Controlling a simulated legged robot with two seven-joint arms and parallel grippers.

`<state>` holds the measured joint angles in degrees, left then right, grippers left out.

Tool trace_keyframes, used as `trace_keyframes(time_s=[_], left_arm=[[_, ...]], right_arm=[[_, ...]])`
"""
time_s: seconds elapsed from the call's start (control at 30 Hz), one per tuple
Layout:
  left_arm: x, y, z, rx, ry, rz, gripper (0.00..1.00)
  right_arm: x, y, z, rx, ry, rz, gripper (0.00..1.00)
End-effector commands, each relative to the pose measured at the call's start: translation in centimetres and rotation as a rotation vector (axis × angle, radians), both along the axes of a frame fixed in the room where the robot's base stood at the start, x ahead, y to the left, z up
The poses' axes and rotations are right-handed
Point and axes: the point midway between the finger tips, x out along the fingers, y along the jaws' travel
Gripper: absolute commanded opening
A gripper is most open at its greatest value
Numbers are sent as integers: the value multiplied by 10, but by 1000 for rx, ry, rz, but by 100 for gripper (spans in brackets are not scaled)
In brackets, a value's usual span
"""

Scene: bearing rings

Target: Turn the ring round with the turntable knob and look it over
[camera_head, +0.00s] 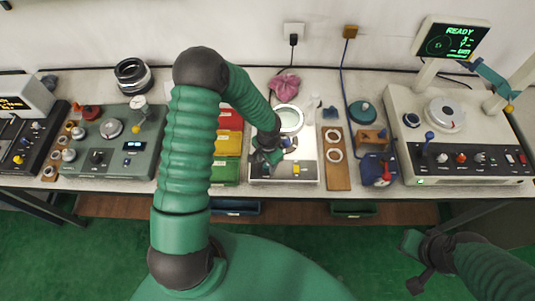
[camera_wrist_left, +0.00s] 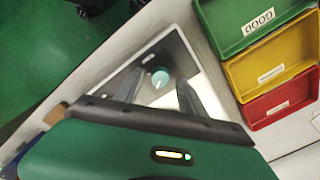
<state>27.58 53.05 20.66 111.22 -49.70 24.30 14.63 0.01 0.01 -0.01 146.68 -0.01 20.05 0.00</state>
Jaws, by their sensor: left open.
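The inspection station is a pale lit plate (camera_head: 258,172) in the middle of the bench. A round, pale, rimmed part (camera_head: 291,118) stands at its back; I cannot tell whether a ring lies under it. My left gripper (camera_head: 268,158) is low over the station's left side. In the left wrist view a teal round knob (camera_wrist_left: 160,77) with a white mark sits between its open fingers; contact cannot be told. In the head view the gripper hides this knob. My right gripper (camera_head: 418,262) is at the lower right, away from the bench; its jaw state is unclear.
Red (camera_head: 230,119), yellow (camera_head: 228,143) and green (camera_head: 224,172) bins stand left of the station. A brown board (camera_head: 336,176) with pale rings lies to its right. Beyond it are a blue object (camera_head: 376,170) and a machine with a READY screen (camera_head: 452,40).

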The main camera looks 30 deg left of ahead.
Motion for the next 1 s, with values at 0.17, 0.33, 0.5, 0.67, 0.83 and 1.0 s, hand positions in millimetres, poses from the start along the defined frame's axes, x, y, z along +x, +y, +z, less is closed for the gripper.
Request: trace_keyframes(time_s=[0.17, 0.33, 0.5, 0.67, 0.83, 1.0], left_arm=[[2, -1, 44, 2, -6, 1, 48], [2, -3, 95, 2, -6, 1, 48], [2, -6, 136, 1, -3, 0, 48], [1, -7, 154, -1, 0, 0, 48], [1, -7, 157, -2, 2, -2, 48], [1, -7, 157, -2, 2, -2, 48]], right_arm=[[0, 0, 1, 0, 0, 0, 0], [0, 0, 2, 0, 0, 0, 0], [0, 0, 3, 0, 0, 0, 0], [0, 0, 4, 0, 0, 0, 0], [0, 0, 4, 0, 0, 0, 0], [0, 0, 4, 0, 0, 0, 0]])
